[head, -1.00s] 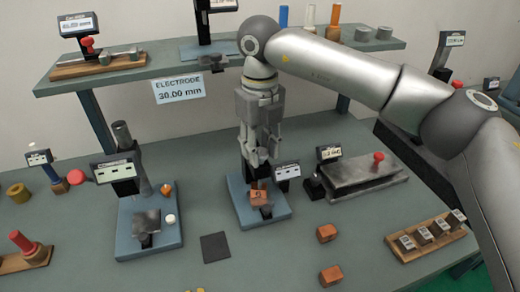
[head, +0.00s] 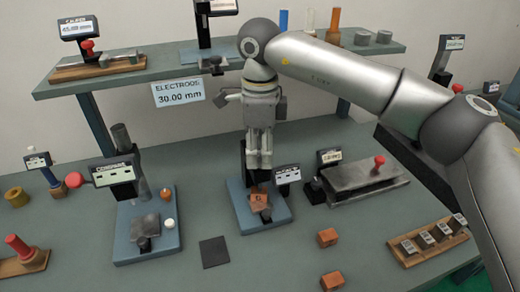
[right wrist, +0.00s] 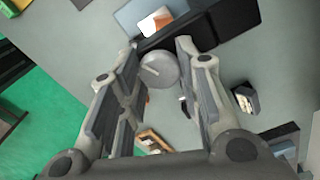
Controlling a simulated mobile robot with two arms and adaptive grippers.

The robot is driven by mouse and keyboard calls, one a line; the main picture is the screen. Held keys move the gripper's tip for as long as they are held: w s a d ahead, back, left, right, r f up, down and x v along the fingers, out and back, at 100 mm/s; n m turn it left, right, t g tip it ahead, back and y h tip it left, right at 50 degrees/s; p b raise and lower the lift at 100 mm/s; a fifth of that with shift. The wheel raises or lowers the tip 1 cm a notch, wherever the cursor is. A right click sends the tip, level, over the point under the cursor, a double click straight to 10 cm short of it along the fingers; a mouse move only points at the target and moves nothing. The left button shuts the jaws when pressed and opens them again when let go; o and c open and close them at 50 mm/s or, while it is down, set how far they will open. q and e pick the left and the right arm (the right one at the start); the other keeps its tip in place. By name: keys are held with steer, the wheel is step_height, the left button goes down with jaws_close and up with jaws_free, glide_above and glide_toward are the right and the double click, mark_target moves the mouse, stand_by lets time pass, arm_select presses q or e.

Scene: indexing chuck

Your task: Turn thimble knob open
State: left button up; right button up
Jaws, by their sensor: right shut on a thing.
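My right gripper (head: 258,163) points straight down over a small blue-based device (head: 245,222) in the middle of the table. In the right wrist view its fingers stand on both sides of a round grey knob (right wrist: 158,70) with a pale line across its top, the thimble knob, and are shut on it. The fingers hide this knob in the head view. A copper-coloured block (head: 259,202) sits low on the device, below the gripper. A small dark display (head: 287,176) stands at the device's right side. My left gripper is in neither view now.
A comparator stand (head: 146,240) is to the left, with a dark square pad (head: 214,251) on the table between. A grey block with a red knob (head: 362,180) stands to the right. Copper blocks (head: 328,237) lie in front. A shelf (head: 130,80) runs behind, bearing an electrode sign (head: 179,92).

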steer(key=n, duration=0.7)
steer(key=shift+r, duration=0.15)
steer(key=n, duration=0.4)
steer(key=shift+p, duration=0.35)
steer(key=n, duration=0.8)
steer(key=shift+p, duration=0.3)
steer(key=n, duration=0.3)
steer(key=shift+w+n, duration=0.1)
steer(key=shift+n, duration=0.3)
steer(key=n, duration=0.6)
steer(key=shift+p, duration=0.35)
steer(key=shift+n, duration=0.4)
